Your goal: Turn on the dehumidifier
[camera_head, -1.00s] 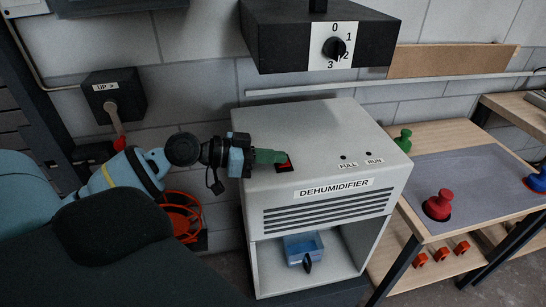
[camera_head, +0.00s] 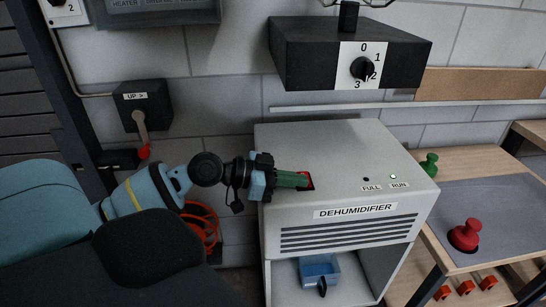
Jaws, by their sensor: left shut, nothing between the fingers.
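The RUN lamp (camera_head: 393,177) glows pale green, while the FULL lamp (camera_head: 366,179) is dark. A blue water tank (camera_head: 320,270) sits in the open lower bay. My right gripper is out of view.
A black box with a rotary dial (camera_head: 362,68) hangs above the dehumidifier. A lever switch (camera_head: 141,118) is on the wall at left, above a red handwheel (camera_head: 202,222). At right, a table (camera_head: 490,195) bears red (camera_head: 465,235) and green (camera_head: 430,164) knobbed pieces.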

